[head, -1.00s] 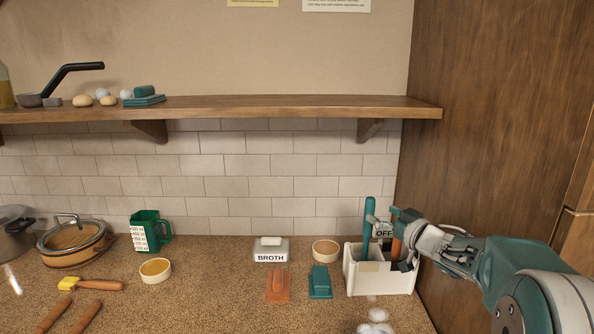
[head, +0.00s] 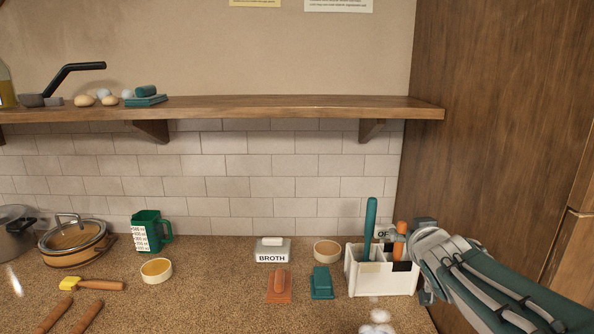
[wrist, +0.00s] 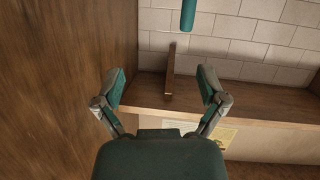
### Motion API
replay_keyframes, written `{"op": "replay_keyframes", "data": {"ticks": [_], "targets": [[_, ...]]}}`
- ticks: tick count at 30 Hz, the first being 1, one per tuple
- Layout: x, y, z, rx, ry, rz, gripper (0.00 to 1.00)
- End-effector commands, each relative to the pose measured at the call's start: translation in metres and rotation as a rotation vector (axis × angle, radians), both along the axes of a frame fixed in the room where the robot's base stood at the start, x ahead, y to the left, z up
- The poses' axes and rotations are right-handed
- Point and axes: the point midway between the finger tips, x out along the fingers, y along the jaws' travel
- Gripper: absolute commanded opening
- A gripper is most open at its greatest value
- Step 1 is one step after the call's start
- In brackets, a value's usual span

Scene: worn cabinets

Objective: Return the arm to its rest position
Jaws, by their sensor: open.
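My gripper (wrist: 161,86) is open in the wrist view, with its two fingers wide apart and nothing between them. That view is upside down, with the shelf bracket (wrist: 170,75) beyond the fingers and a teal handle (wrist: 188,14) at the top. In the head view my arm comes in from the lower right. Its wrist end is just right of the white caddy (head: 383,284), and my fingers are hard to make out there. The caddy holds a teal-handled tool (head: 370,228) and an orange-handled tool (head: 399,243), both upright.
A wooden side panel (head: 490,120) rises close behind my arm, right of the caddy. The wall shelf (head: 290,107) runs above.

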Motion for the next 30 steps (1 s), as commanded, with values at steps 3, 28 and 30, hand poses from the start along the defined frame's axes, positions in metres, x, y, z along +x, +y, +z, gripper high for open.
{"op": "replay_keyframes", "data": {"ticks": [3, 28, 30], "targets": [[-0.041, 0.004, -0.011, 0.009, 0.105, -0.059, 0.91], [-0.260, 0.070, -0.113, 0.142, 0.762, 0.029, 0.91], [-0.259, 0.070, -0.113, 0.141, 0.762, 0.028, 0.91]]}}
